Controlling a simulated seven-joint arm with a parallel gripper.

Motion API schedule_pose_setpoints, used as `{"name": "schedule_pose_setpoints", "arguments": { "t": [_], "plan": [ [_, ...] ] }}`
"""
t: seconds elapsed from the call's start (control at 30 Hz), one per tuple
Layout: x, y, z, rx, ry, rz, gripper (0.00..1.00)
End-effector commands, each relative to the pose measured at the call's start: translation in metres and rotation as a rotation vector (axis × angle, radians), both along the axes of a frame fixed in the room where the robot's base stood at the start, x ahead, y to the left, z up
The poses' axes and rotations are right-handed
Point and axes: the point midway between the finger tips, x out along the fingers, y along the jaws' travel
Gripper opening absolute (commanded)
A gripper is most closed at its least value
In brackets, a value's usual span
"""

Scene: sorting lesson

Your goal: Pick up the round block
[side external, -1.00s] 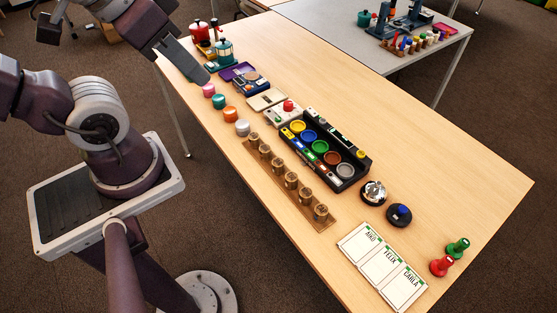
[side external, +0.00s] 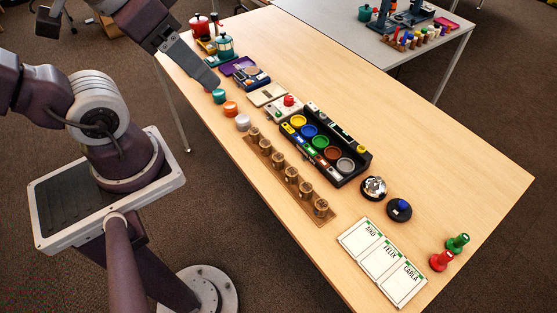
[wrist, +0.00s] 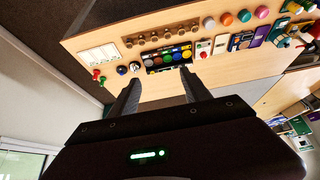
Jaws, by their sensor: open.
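Several small round pieces stand in a row on the table. In the side view I see a teal one (side external: 218,96), an orange one (side external: 230,109) and a white one (side external: 243,122). The wrist view also shows a pink one (wrist: 262,12) at the end of this row; my gripper hides it in the side view. I cannot tell which piece is the round block. My gripper (wrist: 160,88) is open, with nothing between its fingers. In the side view its grey finger hangs over the table's left edge, close to the teal piece.
A wooden rack (side external: 265,148) with several knobbed cylinders and a black tray (side external: 366,163) of coloured round cups stand nearby. A bell (side external: 373,188), white name cards (side external: 382,262) and a red pawn-like piece (side external: 440,261) are toward the near end. The table's right side (side external: 420,140) is clear.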

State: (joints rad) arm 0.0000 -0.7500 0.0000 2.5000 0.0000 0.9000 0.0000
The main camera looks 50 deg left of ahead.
Motion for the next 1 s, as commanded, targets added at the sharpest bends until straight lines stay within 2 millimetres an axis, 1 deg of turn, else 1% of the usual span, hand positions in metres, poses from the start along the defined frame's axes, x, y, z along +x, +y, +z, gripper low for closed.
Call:
{"name": "schedule_pose_setpoints", "arguments": {
  "t": [0.17, 0.23, 0.27, 0.37, 0.4, 0.47, 0.5, 0.57, 0.6, 0.63, 0.67, 0.7, 0.8, 0.9, 1.0],
  "plan": [
    [0.000, 0.000, 0.000, 0.000, 0.001, 0.001, 0.56],
    [0.007, -0.002, -0.002, -0.021, 0.017, 0.020, 0.56],
    [0.015, -0.004, -0.003, -0.040, 0.029, 0.038, 0.56],
    [0.056, -0.014, -0.019, -0.150, 0.107, 0.164, 0.56],
    [0.077, -0.017, -0.031, -0.203, 0.143, 0.241, 0.56],
    [0.108, -0.018, -0.054, -0.275, 0.195, 0.372, 0.56],
    [0.128, -0.017, -0.073, -0.316, 0.229, 0.467, 0.56],
    [0.152, -0.013, -0.107, -0.364, 0.278, 0.618, 0.56],
    [0.166, -0.008, -0.133, -0.386, 0.308, 0.722, 0.56],
    [0.174, -0.004, -0.154, -0.397, 0.329, 0.801, 0.56],
    [0.179, 0.001, -0.175, -0.403, 0.347, 0.880, 0.56],
    [0.184, 0.008, -0.203, -0.406, 0.367, 0.981, 0.56],
    [0.184, 0.025, -0.263, -0.387, 0.398, 1.190, 0.56],
    [0.177, 0.037, -0.301, -0.359, 0.408, 1.320, 0.56],
    [0.173, 0.043, -0.319, -0.344, 0.409, 1.376, 0.56]
  ]
}}
